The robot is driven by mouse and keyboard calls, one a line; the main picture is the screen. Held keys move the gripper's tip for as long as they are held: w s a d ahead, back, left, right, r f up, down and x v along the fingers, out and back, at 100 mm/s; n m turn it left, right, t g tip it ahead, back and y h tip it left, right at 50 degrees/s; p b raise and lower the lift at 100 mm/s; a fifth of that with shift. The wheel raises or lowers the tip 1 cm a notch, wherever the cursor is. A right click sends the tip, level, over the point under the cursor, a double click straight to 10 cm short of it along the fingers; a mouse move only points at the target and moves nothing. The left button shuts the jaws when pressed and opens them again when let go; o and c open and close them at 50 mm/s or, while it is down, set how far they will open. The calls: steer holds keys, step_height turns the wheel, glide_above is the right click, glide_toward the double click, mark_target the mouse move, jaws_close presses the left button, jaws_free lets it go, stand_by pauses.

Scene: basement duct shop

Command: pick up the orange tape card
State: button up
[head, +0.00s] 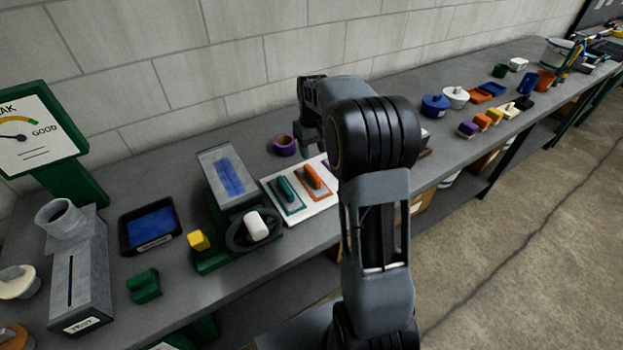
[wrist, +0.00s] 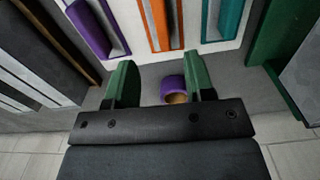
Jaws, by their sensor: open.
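The orange tape card (head: 313,181) lies on a white board (head: 325,206) on the bench, just right of a teal card (head: 287,195). In the wrist view the orange card (wrist: 161,24) is at the top middle, with a purple card (wrist: 91,30) to its left and the teal card (wrist: 229,19) to its right. My gripper (wrist: 161,82) is open and empty, its two green fingers apart below the orange card in that picture.
A purple tape roll (head: 284,146) stands behind the board, near the block wall; it also shows between the fingers in the wrist view (wrist: 172,85). A grey machine with a blue panel (head: 229,177) stands close left of the board. Several small items (head: 482,121) lie farther right.

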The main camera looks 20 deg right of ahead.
mark_target(312, 172)
steer(key=shift+a+f+p, duration=0.1)
steer(key=shift+f+p, duration=0.55)
steer(key=shift+f, duration=4.25)
jaws_close()
steer(key=shift+r, duration=0.1)
steer(key=shift+r, duration=0.45)
step_height(312, 172, up, 2)
steer(key=shift+r, duration=0.15)
steer(key=s+a+r+b, duration=0.3)
steer(key=s+a+r, duration=0.3)
steer(key=s+r, duration=0.3)
steer(key=s, duration=0.3)
steer(key=shift+s+a+r, duration=0.2)
steer(key=shift+a+r, duration=0.1)
steer(key=shift+r, duration=0.05)
